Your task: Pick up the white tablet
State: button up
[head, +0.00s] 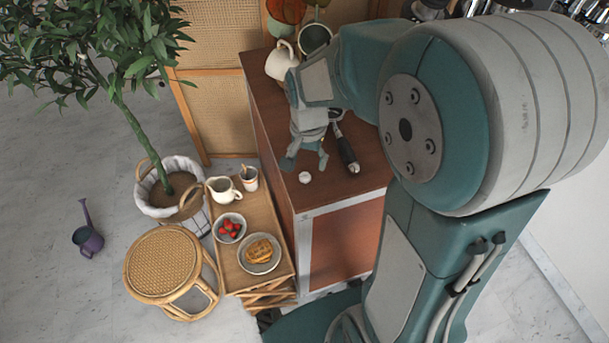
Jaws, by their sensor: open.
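The white tablet (305,177) is a small round white piece lying on the brown top of the coffee cart (362,188), near its front left edge. My gripper (305,165) points down over the cart top with its fingers apart. The tablet shows just below the fingertips in the head view, uncovered and not held. I cannot tell how high the fingertips are above the cart top.
A portafilter with a dark handle (347,153) lies close right of my gripper. A cream pitcher (281,62) stands behind it. Left of the cart, a low wooden tray table (282,268) holds food and cups, beside a rattan stool (163,262) and a potted tree (128,110).

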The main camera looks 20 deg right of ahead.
aim_at(304, 175)
jog(key=f, duration=0.5)
jog(key=shift+a, duration=0.35)
jog(key=c, duration=0.8)
